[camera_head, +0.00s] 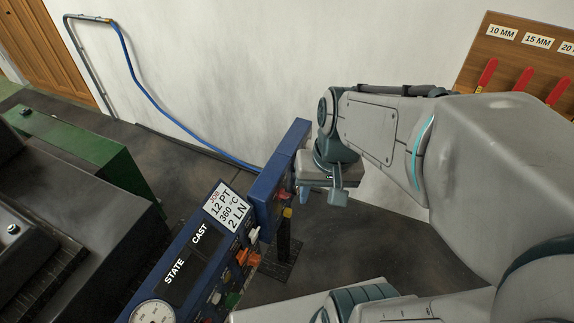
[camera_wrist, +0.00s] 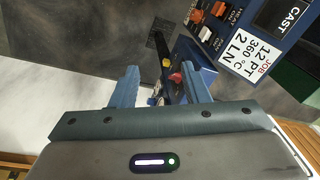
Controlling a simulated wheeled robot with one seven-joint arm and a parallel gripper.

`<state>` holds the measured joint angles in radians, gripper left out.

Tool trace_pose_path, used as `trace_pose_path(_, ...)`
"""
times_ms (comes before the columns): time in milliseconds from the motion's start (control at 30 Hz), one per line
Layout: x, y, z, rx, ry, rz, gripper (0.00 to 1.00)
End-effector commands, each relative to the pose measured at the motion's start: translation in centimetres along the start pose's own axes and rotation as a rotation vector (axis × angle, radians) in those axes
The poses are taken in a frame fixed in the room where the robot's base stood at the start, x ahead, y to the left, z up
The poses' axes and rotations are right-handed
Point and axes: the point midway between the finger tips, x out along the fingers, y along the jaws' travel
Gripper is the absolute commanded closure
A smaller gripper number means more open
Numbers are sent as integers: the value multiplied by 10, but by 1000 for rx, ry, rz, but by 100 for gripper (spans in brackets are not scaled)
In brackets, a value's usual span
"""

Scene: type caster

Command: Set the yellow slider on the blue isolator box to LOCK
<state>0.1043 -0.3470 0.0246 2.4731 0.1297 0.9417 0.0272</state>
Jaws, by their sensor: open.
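The blue isolator box (camera_head: 279,172) stands beyond the end of the control panel in the head view, its face turned right toward my gripper. A red knob (camera_head: 283,194) shows on that face. In the wrist view the blue box (camera_wrist: 198,56) and the red knob (camera_wrist: 176,77) lie beyond my fingers.
The control panel (camera_head: 190,262) with switches, a gauge and a job card adjoins the box on the left. A blue hose (camera_head: 150,84) runs along the wall. A board with red handles (camera_head: 524,80) hangs right.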

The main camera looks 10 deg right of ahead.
Motion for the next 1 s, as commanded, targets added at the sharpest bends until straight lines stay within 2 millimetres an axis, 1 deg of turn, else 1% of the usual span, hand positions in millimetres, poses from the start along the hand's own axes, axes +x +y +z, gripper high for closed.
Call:
trace_pose_path(33,33,6,0,76,-68,-27,58)
trace_pose_path(200,98,12,-6,326,-264,-158,58)
trace_pose_path(367,154,17,-16,559,-429,-310,58)
trace_pose_path(400,168,19,-18,617,-469,-352,58)
trace_pose_path(567,221,28,-35,847,-612,-537,58)
trace_pose_path(700,265,42,-53,1047,-718,-721,58)
trace_pose_path(800,293,54,-66,1175,-776,-853,58)
trace_pose_path(867,307,62,-74,1243,-805,-928,58)
trace_pose_path(1000,340,84,-89,1384,-855,-1095,58)
